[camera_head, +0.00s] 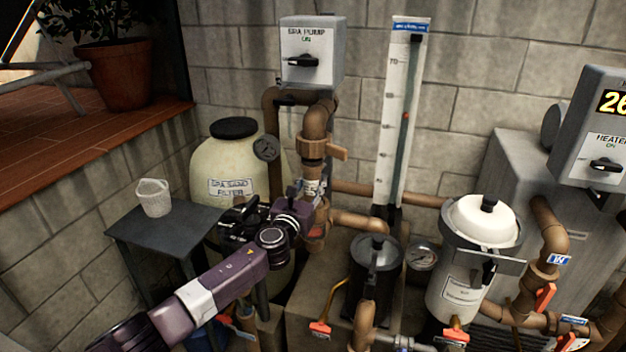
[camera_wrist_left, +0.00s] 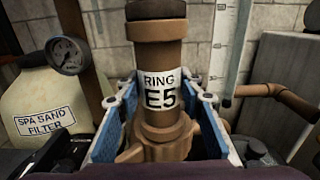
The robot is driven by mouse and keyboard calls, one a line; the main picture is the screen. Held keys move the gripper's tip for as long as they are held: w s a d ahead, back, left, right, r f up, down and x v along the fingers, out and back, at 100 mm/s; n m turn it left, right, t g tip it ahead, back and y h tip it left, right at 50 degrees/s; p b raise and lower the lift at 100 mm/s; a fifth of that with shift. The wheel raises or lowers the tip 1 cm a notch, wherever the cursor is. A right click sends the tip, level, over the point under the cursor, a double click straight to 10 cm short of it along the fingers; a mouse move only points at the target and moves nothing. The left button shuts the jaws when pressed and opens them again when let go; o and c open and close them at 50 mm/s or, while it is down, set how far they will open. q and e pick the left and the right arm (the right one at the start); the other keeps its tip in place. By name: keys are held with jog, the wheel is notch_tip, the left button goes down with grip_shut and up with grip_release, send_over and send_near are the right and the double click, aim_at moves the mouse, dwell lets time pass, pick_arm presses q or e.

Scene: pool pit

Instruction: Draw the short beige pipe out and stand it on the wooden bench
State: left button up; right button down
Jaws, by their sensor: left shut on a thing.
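A brown-beige pipe piece with a white label reading RING E5 (camera_wrist_left: 160,92) stands upright between the blue-padded fingers of my left gripper (camera_wrist_left: 162,128) in the left wrist view. In the head view my left gripper (camera_head: 306,207) is shut around this labelled pipe (camera_head: 312,187), below the pipe run under the SPA PUMP box. My right gripper is not in view.
A pressure gauge (camera_head: 267,148), a tall scale board (camera_head: 405,110), a dark strainer pot (camera_head: 375,268) and a white-lidded canister (camera_head: 470,265) crowd the area.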

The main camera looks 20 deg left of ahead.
pick_arm(q)
jog(key=shift+s+a+r+p, duration=0.1)
jog(key=shift+s+p, duration=0.8)
jog(key=shift+s, duration=0.9)
jog(key=shift+s+r+p, duration=0.1)
jog(key=shift+s+p, duration=0.8)
jog(key=shift+s, duration=0.9)
jog(key=p, duration=0.2)
send_near(309, 188)
jog(key=shift+s, duration=0.4)
jog(key=shift+f, duration=0.1)
